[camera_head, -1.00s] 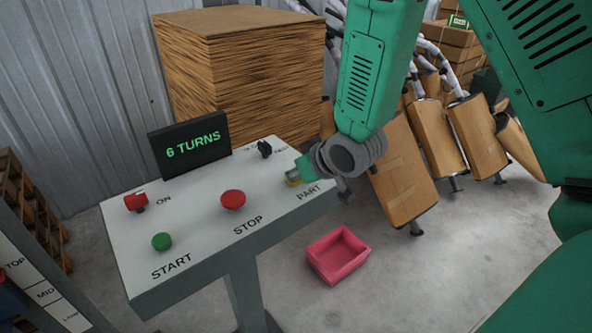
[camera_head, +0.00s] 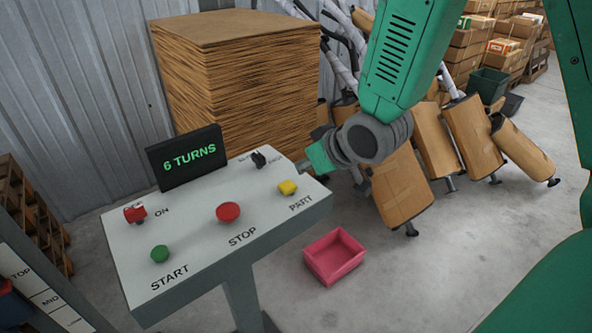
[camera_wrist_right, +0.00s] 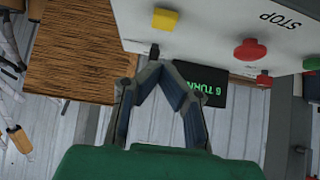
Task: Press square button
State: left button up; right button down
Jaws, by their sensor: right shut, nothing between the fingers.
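The square button is the yellow one (camera_head: 288,187) marked PART, at the right end of the grey control panel (camera_head: 195,235). It is fully visible in the head view and also shows in the right wrist view (camera_wrist_right: 165,19). My right gripper (camera_head: 303,166) is just behind and to the right of the button, apart from it in the picture. In the right wrist view its fingers (camera_wrist_right: 160,66) come together at the tips with nothing between them. My left gripper is not in view.
The panel also holds a red STOP button (camera_head: 228,212), a green START button (camera_head: 160,253), a red ON switch (camera_head: 135,212), a black selector (camera_head: 258,159) and a screen (camera_head: 186,157) reading 6 TURNS.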

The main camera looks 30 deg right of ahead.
jog(key=shift+v, duration=1.4)
